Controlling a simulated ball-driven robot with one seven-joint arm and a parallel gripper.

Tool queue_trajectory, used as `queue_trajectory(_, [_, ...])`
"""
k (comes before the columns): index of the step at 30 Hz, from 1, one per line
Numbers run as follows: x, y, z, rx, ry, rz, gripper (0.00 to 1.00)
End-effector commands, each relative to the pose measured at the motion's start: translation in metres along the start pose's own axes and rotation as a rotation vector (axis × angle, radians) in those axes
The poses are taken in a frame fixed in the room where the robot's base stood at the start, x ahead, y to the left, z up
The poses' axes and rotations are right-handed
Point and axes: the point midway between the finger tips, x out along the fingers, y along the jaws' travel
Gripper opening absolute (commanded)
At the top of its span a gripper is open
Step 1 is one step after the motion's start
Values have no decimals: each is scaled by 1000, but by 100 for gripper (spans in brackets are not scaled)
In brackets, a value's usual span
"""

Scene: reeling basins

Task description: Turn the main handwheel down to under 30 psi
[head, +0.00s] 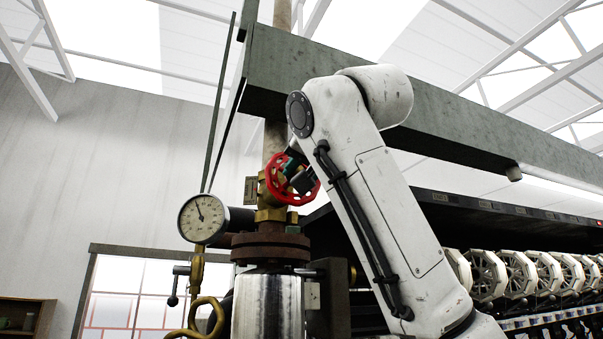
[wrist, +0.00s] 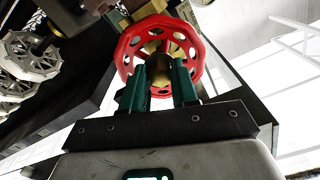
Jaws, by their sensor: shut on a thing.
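The main handwheel is a red wheel with round holes (head: 275,180) on a brass valve on the vertical pipe in the head view. In the wrist view the handwheel (wrist: 197,45) fills the top middle. My gripper (wrist: 165,62) has its two green-padded fingers at the wheel's hub and lower rim, shut on it. In the head view my gripper (head: 295,170) is partly hidden by the wheel and my arm. A round white pressure gauge (head: 202,218) stands left of the valve. Its dark needle points up and slightly left; the numbers are too small to read.
A steel cylinder with a rusty flange (head: 270,248) stands below the valve. A row of white reels (head: 520,270) runs at the right. Brass piping with a small lever (head: 195,272) hangs below the gauge.

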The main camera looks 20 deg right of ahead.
Motion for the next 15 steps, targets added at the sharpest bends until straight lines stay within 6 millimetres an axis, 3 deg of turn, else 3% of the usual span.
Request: queue_trajectory(15, [1,-3,0,1021,-9,-2,0])
